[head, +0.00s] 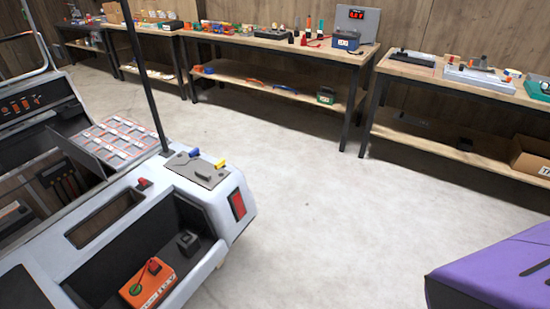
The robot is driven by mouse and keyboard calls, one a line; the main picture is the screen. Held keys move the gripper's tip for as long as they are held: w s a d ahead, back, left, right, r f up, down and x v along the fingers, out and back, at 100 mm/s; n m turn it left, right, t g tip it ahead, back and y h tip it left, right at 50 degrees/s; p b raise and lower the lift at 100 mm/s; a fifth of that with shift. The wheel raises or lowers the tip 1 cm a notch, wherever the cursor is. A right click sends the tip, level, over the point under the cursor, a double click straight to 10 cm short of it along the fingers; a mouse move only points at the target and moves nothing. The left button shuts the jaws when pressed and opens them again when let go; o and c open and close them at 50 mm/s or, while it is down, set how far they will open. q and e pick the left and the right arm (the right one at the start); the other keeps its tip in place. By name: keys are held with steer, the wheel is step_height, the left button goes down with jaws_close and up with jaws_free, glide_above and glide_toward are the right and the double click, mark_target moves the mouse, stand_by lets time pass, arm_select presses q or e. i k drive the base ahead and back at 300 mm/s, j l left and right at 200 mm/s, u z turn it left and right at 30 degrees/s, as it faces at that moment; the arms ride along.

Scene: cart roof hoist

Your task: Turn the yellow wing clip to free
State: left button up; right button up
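A small yellow piece (220,164), which looks like the yellow wing clip, sits at the right edge of a grey plate (203,173) on the rear corner of a white cart (235,197). A small blue piece (194,153) sits at the plate's far edge. The yellow piece is too small to tell which way it is turned. A dark upright post (146,85) stands on the cart next to the plate. Neither of my grippers is in view.
An orange battery-like box (152,285) lies in the cart's open rear bay. A purple body (500,265) fills the lower right corner. Workbenches (275,50) with tools line the wall. The grey floor (320,200) between cart, benches and purple body is clear.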

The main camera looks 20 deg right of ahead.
mark_target(221, 163)
steer(key=z, duration=0.3)
steer(key=i+l+u, duration=0.35)
steer(key=i+l, duration=1.5)
